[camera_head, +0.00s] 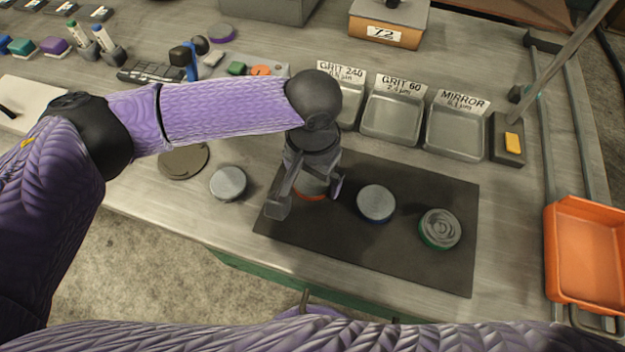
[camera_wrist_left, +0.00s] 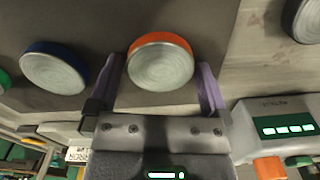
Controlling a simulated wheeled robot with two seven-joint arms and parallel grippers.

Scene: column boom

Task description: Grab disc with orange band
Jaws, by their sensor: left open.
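The grey disc with the orange band (camera_head: 309,196) lies on the dark mat (camera_head: 410,265), partly hidden by my left gripper in the head view. In the left wrist view the disc (camera_wrist_left: 160,66) shows its round grey top and orange rim. My left gripper (camera_head: 306,196) is open above the disc. In the left wrist view its two fingers stand on either side of the disc, with a gap on each side. I cannot tell how far down they reach. My right gripper is not in view.
A blue-banded disc (camera_head: 375,203) and a green-banded disc (camera_head: 440,230) lie to the right on the mat. Another grey disc (camera_head: 228,183) lies left of it. Metal trays (camera_head: 391,118) stand behind; an orange bin (camera_head: 588,250) is at the right edge.

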